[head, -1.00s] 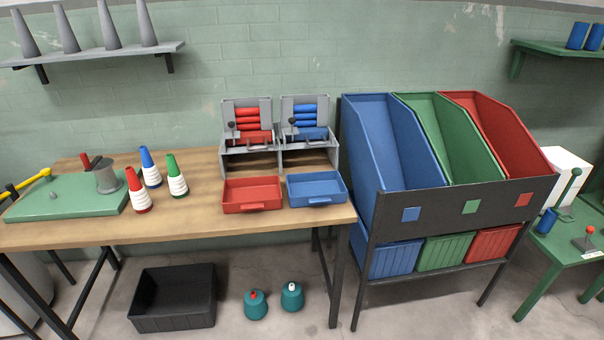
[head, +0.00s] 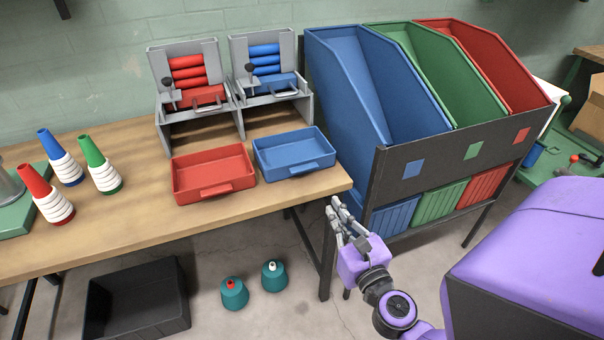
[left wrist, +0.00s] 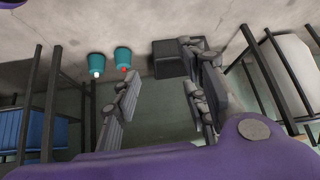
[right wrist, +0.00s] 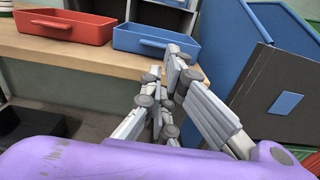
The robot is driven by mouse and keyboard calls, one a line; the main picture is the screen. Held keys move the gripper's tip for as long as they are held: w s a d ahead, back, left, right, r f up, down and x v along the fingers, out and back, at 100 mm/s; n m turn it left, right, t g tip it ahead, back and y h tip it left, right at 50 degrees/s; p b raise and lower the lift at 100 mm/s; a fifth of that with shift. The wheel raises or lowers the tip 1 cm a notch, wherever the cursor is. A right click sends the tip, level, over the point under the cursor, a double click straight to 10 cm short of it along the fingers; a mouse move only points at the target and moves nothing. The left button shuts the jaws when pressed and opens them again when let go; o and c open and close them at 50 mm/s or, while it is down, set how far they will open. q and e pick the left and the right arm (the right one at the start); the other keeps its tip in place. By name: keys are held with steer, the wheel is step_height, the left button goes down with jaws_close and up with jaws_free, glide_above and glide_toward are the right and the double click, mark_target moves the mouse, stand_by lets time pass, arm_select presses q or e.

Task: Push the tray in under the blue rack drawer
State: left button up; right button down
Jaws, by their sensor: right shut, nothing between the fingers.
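The blue tray (head: 292,150) sits on the workbench, in front of the grey rack (head: 305,106) with blue rollers and the blue drawer (head: 277,86). The space under that drawer is open. The blue tray also shows in the right wrist view (right wrist: 150,40), beyond my fingers. My right gripper (head: 341,213) is shut and empty, off the bench's front right corner, apart from the tray. Its fingers show in the right wrist view (right wrist: 170,85). My left gripper (left wrist: 160,72) is open and empty in the left wrist view; the head view does not show it.
A red tray (head: 213,173) sits left of the blue one, before a red-roller rack (head: 165,128). Tall blue, green and red bins (head: 385,100) stand close right of the bench. Striped cones (head: 103,172) stand at left. A black crate (head: 137,300) and two teal spools (head: 234,293) are on the floor.

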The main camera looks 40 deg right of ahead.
steer(key=w, duration=0.2)
steer(key=p, duration=0.2)
glide_toward(303, 164)
arm_select(q)
steer(key=shift+s+r+p, duration=0.1)
steer(key=shift+r+p, duration=0.2)
steer(key=shift+r, duration=0.6)
arm_select(e)
steer(key=x, duration=0.4)
steer(key=shift+w+d, duration=0.15)
steer(key=shift+w, duration=0.1)
arm_select(q)
steer(key=shift+r, duration=0.1)
arm_select(e)
steer(key=shift+w+d+r, duration=0.1)
steer(key=shift+w, duration=0.3)
steer(key=x, duration=0.6)
steer(key=shift+w, duration=0.2)
arm_select(q)
steer(key=shift+r, duration=0.1)
arm_select(e)
steer(key=shift+s, duration=0.1)
